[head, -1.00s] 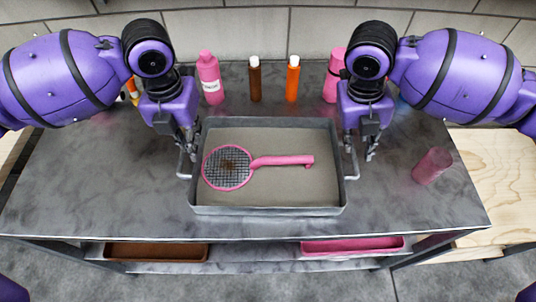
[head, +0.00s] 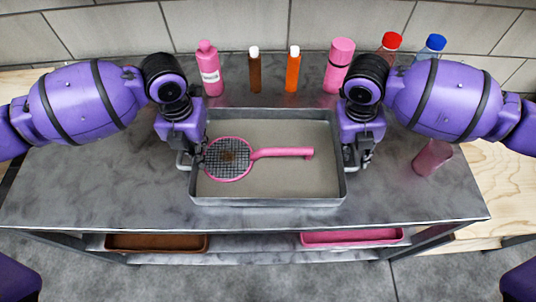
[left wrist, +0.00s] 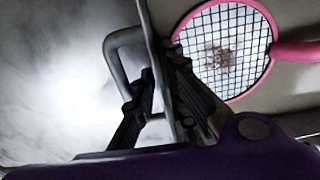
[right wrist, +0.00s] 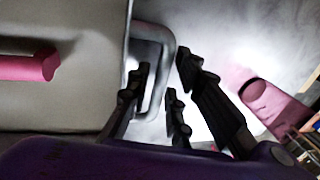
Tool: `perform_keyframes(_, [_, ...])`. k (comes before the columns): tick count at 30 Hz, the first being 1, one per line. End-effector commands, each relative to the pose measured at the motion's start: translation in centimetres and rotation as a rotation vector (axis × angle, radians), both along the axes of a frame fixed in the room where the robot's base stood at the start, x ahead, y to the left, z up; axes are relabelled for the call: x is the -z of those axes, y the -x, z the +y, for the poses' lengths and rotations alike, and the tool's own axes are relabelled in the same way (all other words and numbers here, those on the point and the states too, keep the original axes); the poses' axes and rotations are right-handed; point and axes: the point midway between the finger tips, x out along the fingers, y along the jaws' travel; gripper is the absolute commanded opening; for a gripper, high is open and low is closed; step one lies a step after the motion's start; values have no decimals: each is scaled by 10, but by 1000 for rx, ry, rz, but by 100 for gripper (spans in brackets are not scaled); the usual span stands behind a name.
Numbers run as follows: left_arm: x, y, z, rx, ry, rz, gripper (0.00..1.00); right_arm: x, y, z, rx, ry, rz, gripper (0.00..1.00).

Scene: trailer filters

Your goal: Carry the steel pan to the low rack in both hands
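The steel pan (head: 325,180) is a grey rectangular tray flat on the steel table, with a looped handle at each short side. A pink round mesh skimmer (head: 228,158) lies in it, its handle to the right. My left gripper (head: 192,158) is down at the pan's left side; in the left wrist view its fingers (left wrist: 158,88) stand apart astride the pan's wall by the left handle (left wrist: 116,45). My right gripper (head: 355,160) is at the right side; in the right wrist view its fingers (right wrist: 164,82) are apart, with the right handle (right wrist: 165,48) between them.
Several bottles, among them a pink one (head: 209,70) and an orange one (head: 292,72), stand behind the pan. A pink cup (head: 432,158) stands to its right. Brown (head: 155,243) and pink (head: 352,237) trays lie on the lower shelf. A low wooden surface (head: 490,195) is at right.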

Motion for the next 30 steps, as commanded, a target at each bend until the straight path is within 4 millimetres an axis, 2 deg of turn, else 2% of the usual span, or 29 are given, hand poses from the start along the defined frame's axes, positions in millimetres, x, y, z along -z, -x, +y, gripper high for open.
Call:
perform_keyframes(5, [0, 0, 0, 0, 0, 0, 12, 0, 0, 0, 0, 0, 0, 20])
perform_keyframes(8, [0, 0, 0, 0, 0, 0, 0, 0, 0, 0, 0, 0, 0, 8])
perform_keyframes(10, [0, 0, 0, 0, 0, 0, 0, 0, 0, 0, 0, 0, 0, 0])
perform_keyframes(30, [-3, -1, 0, 0, 1, -4, 0, -3, -1, 0, 0, -1, -4, 0])
